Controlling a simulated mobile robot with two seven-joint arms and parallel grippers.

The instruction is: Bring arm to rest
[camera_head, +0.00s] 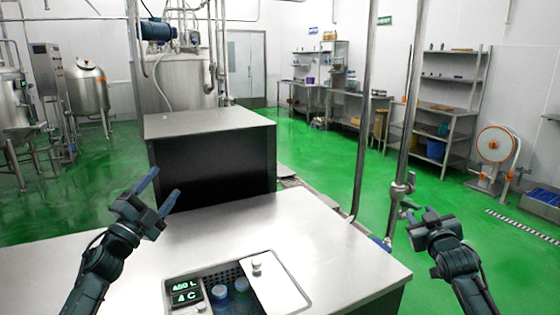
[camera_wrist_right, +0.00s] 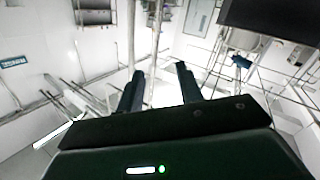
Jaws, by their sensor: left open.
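My left gripper (camera_head: 162,190) is in the head view, raised over the left part of the near steel counter (camera_head: 330,245). Its two blue-grey fingers are spread apart with nothing between them. My right gripper (camera_head: 424,212) is at the right, beyond the counter's right edge and over the green floor. It points away from the camera, so its fingers are foreshortened there. In the right wrist view its two dark fingers (camera_wrist_right: 160,80) stand apart with nothing between them.
A recessed cooler (camera_head: 232,278) in the near counter holds blue-capped bottles (camera_head: 241,286) beside a partly covering steel lid (camera_head: 275,285). A dark-sided steel cabinet (camera_head: 210,125) stands behind. A vertical pipe with a valve (camera_head: 398,190) rises close to my right gripper. Green floor is open beyond.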

